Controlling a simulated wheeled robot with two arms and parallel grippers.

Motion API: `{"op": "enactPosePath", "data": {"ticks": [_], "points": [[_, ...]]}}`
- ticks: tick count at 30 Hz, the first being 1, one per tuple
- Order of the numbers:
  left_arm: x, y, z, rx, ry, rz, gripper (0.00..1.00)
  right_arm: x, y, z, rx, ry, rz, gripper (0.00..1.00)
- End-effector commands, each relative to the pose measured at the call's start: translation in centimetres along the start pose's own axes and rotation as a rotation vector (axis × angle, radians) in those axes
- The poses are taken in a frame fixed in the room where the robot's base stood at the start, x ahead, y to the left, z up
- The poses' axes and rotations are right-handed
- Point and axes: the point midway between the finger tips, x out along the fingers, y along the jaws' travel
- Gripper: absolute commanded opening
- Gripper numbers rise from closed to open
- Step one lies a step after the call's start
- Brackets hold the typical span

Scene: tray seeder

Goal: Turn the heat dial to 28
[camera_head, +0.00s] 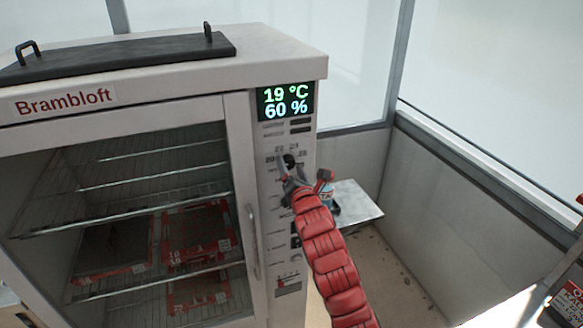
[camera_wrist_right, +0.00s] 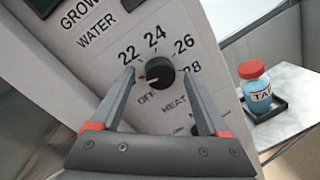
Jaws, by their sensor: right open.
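The heat dial (camera_wrist_right: 160,76) is a round black knob on the cabinet's white control panel, with the numbers 22, 24, 26 and 28 around it and OFF and HEAT below. Its white pointer line faces left, towards the OFF side, near a small red mark. In the head view the dial (camera_head: 290,160) is partly hidden by my gripper. My right gripper (camera_head: 293,176) is open in front of it. In the right wrist view my right gripper (camera_wrist_right: 158,74) has one finger on each side of the dial, with gaps showing. My left gripper is out of view.
The Brambloft cabinet's display (camera_head: 286,102) reads 19 °C and 60 %. Its door has a vertical handle (camera_head: 252,240); red trays (camera_head: 200,240) lie on the racks inside. A red-capped blue bottle (camera_wrist_right: 255,88) stands on a side table (camera_head: 358,205) to the right.

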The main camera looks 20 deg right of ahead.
Motion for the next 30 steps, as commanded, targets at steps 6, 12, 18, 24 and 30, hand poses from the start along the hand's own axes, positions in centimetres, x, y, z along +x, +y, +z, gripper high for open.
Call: {"op": "enactPosePath", "data": {"ticks": [6, 12, 18, 24, 30], "points": [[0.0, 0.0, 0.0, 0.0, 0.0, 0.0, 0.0, 0.0, 0.0, 0.0, 0.0, 0.0, 0.0, 0.66], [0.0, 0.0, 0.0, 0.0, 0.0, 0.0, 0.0, 0.0, 0.0, 0.0, 0.0, 0.0, 0.0, 0.3], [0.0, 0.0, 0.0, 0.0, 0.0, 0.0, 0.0, 0.0, 0.0, 0.0, 0.0, 0.0, -0.001, 0.0], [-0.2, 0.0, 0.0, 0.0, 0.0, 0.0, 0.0, 0.0, -0.1, 0.0, 0.012, 0.001, -0.001, 0.0], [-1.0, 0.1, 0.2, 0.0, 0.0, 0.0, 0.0, 0.0, -0.2, -0.2, 0.076, 0.006, -0.007, 0.0]]}}
